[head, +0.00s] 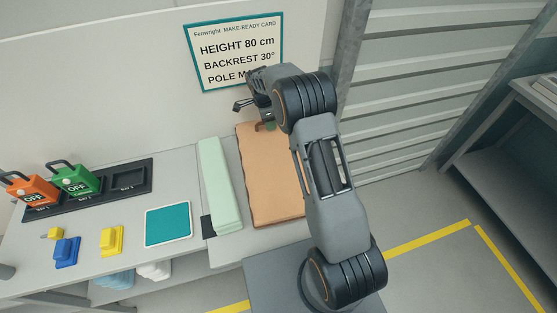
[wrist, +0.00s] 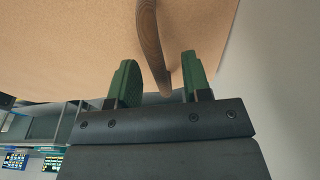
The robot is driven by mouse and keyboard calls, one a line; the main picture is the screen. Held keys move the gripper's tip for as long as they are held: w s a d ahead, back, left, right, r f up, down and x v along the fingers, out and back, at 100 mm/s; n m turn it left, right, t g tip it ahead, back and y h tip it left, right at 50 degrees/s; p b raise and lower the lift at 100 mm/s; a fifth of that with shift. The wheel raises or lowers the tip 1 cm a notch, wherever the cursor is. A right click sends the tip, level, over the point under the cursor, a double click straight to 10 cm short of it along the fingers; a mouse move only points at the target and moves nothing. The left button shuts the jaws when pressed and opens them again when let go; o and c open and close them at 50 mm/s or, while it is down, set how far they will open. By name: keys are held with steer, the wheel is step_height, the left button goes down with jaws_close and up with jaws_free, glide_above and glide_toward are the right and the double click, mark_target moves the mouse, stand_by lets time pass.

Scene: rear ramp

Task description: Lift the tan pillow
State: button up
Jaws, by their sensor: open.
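The tan pillow (head: 267,185) lies flat on the bench as a long pad with a wavy left edge. My arm covers part of its right side. In the wrist view the tan surface (wrist: 70,45) fills the top. A brown wood-grained strap or handle (wrist: 152,45) stands out from it. My gripper (wrist: 158,62) is open, with one green finger on each side of the brown strip, which lies closer to the right finger. I cannot tell whether either finger touches it. In the head view my gripper (head: 269,127) is at the pillow's far end, mostly hidden by my wrist.
A pale green pad (head: 217,180) lies just left of the pillow. Further left are a teal pad (head: 168,224), yellow and blue blocks, and a black tray (head: 100,187) with orange and green "OFF" items. A sign (head: 236,50) hangs on the wall behind. A slatted shutter stands right.

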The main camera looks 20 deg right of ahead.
steer(key=shift+f, duration=0.35)
jaws_close()
stand_by(0.5)
